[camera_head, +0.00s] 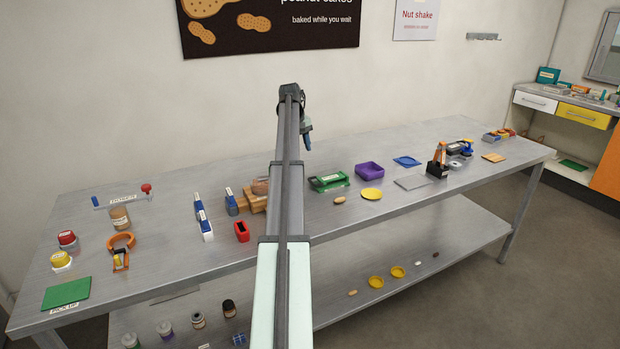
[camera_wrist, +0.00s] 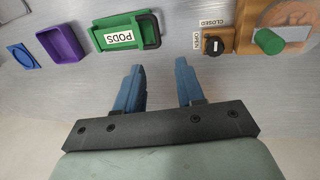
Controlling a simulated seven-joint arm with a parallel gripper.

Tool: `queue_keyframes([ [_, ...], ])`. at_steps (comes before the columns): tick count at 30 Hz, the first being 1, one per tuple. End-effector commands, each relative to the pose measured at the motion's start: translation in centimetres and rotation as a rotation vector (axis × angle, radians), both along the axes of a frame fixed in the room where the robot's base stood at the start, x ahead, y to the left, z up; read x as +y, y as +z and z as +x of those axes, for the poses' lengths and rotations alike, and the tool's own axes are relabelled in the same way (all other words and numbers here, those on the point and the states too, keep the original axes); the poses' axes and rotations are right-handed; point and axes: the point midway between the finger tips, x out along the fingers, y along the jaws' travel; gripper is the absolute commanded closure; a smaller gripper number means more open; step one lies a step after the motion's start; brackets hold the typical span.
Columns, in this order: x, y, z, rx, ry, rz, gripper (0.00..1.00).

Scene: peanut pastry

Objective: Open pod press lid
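A green unit labelled PODS (camera_wrist: 122,36), with a black frame at one end, lies on the bench at the upper left of the wrist view. It also shows in the head view as a green box (camera_head: 322,186) right of my arm. I cannot tell for sure whether it is the pod press, or whether its lid is open or shut. My gripper (camera_wrist: 159,65) has its two blue fingers apart with nothing between them. It is apart from the green unit, and in the head view my gripper (camera_head: 307,141) hangs above the bench, mostly behind my arm.
A wooden unit (camera_wrist: 250,30) with a black knob (camera_wrist: 213,45), OPEN and CLOSED labels and a green knob (camera_wrist: 268,41) stands right of the green unit. A purple tray (camera_head: 369,170) and yellow dish (camera_head: 371,194) are near it. The metal bench (camera_head: 330,222) is bare in front.

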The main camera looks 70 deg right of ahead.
Motion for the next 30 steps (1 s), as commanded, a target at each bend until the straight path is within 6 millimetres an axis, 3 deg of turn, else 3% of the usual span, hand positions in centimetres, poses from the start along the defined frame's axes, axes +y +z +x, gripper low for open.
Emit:
queue_keyframes([
  [8,-0.3,-1.8,-1.1,0.002,-0.002,0.009,0.62],
  [21,-1.3,-9.3,-2.0,0.002,-0.001,0.008,0.62],
  [30,-1.9,-12.7,-2.5,0.001,-0.002,0.007,0.62],
])
